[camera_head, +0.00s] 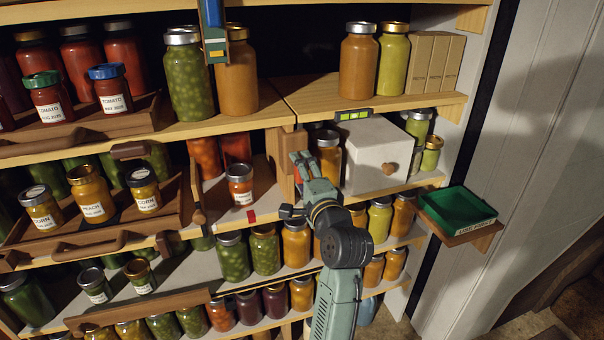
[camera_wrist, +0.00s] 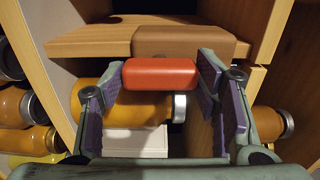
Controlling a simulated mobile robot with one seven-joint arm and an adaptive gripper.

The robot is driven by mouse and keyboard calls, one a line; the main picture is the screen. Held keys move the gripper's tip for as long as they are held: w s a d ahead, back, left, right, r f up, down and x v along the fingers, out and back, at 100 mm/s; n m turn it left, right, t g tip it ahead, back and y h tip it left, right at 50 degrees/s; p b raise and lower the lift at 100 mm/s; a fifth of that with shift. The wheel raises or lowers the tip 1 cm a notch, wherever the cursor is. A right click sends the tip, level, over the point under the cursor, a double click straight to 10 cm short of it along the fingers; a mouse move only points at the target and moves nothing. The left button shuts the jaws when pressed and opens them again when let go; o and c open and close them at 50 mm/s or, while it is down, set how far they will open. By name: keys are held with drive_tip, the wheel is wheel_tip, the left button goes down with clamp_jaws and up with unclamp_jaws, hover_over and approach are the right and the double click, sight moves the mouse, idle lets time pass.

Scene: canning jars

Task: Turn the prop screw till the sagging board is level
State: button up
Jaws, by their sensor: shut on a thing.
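My gripper (camera_head: 302,162) is at the middle of the shelves, just below the upper right board (camera_head: 385,108). In the wrist view my gripper (camera_wrist: 163,80) has its purple pads on both ends of a red bar (camera_wrist: 160,73), shut on it. A brown block (camera_wrist: 183,42) lies right behind the bar. I cannot tell whether the bar is the prop screw's handle; its thread is not visible. A small level with a green vial (camera_head: 353,114) sits at the board's front edge; its bubble is too small to read.
A white box with a round knob (camera_head: 389,168) and an orange jar (camera_head: 328,158) stand close right of my gripper. Jars (camera_head: 359,62) and tan boxes (camera_head: 433,62) load the upper board. A green tray (camera_head: 457,213) is at far right.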

idle(0.3)
drive_tip(key=o, duration=1.1)
drive_tip(key=shift+o, duration=0.2)
drive_tip(key=v, duration=1.2)
